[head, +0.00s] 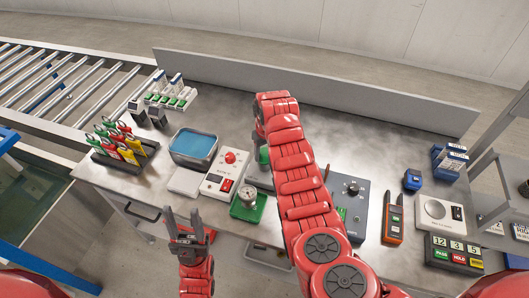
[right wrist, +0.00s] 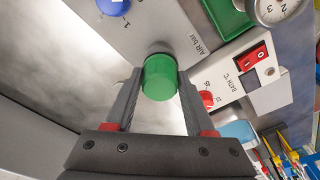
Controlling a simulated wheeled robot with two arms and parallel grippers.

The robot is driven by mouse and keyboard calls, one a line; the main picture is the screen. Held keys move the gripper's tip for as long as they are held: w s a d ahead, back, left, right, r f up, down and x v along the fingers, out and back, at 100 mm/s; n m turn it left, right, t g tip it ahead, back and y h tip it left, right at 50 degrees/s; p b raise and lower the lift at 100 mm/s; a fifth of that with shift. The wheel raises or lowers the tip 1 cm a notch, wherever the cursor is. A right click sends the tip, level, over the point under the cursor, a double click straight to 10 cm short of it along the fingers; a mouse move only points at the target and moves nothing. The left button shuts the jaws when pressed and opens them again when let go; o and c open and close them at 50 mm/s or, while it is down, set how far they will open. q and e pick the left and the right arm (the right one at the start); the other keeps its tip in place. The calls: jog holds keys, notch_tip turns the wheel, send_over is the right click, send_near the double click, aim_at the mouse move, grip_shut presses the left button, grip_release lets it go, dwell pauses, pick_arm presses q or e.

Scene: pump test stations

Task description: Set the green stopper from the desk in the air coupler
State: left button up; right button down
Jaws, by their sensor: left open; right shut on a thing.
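The green stopper (right wrist: 160,80) sits between the fingertips of my right gripper (right wrist: 161,88), which is shut on it. Its far end is at a dark round fitting, apparently the air coupler (right wrist: 158,47), on a grey panel marked "AIR bar" (right wrist: 190,22). I cannot tell whether the stopper is seated in it or only in front of it. In the head view a bit of the green stopper (head: 264,155) shows beside my right arm, which hides most of the panel. My left gripper (head: 187,222) is open and empty near the desk's front edge.
A gauge on a green base (head: 248,202), a white switch box (head: 222,180) and a blue-topped bath (head: 194,146) stand left of my right arm. A grey knob box (head: 350,200) and an orange meter (head: 394,220) stand right. Bare desk lies behind.

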jog(key=shift+c, duration=0.9)
grip_release()
jog(key=shift+f, duration=0.1)
jog(key=shift+r+b, duration=0.35)
jog(key=shift+r, duration=0.3)
jog(key=r, duration=0.1)
jog(key=r+b, duration=0.1)
jog(key=r, duration=0.2)
jog(key=shift+s+d+r+b, duration=0.15)
jog(key=shift+s+r+b, duration=0.15)
jog(key=shift+r, duration=0.1)
notch_tip(320, 180, up, 11)
jog(key=s+p, duration=0.1)
jog(key=shift+s+d, duration=0.15)
jog(key=shift+d, duration=0.2)
